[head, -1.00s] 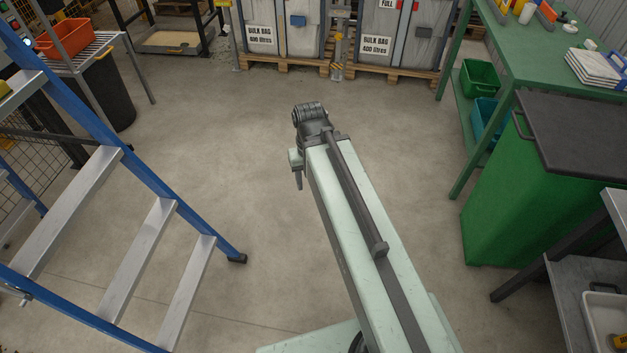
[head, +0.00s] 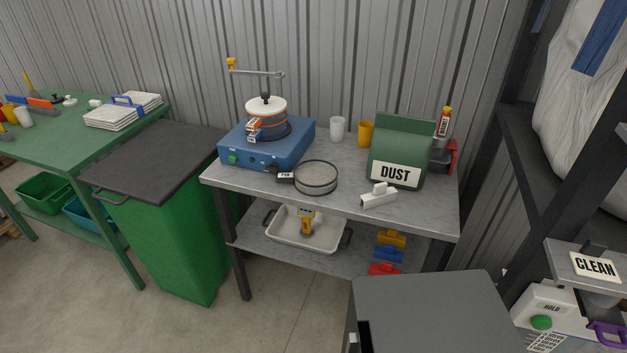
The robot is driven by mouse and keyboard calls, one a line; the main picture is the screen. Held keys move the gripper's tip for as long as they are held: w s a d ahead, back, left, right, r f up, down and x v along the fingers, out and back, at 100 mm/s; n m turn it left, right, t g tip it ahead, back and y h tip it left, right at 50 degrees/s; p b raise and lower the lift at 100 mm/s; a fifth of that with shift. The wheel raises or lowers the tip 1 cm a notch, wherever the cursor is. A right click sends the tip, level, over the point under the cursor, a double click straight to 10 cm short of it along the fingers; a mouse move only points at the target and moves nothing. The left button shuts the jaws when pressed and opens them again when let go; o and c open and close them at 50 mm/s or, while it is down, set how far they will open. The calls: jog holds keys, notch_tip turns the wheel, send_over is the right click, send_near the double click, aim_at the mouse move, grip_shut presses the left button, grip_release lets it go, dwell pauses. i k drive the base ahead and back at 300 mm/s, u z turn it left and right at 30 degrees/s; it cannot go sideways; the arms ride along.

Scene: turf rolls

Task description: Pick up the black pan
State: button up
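A shallow round pan-like dish (head: 316,178) with a black rim lies on the grey worktable (head: 340,202), near its front edge. Its inside looks grey, and a small black piece with a white label sits at its left side. I cannot tell for sure whether this is the black pan or a sieve. Another dark object with a red part (head: 446,158) stands at the table's right end, partly hidden by the green DUST bag (head: 400,150). My gripper and arm do not show in the current head view.
A blue machine (head: 267,143) with a crank stands left of the dish. White (head: 337,128) and yellow (head: 365,132) cups stand behind; a white tool (head: 379,196) lies right. A green bin (head: 170,240) adjoins the table. A grey flat-topped block (head: 430,310) stands in front.

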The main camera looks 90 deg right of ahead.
aim_at(311, 178)
jog(key=z, duration=3.2)
jog(key=k, duration=0.15)
jog(key=u, duration=0.05)
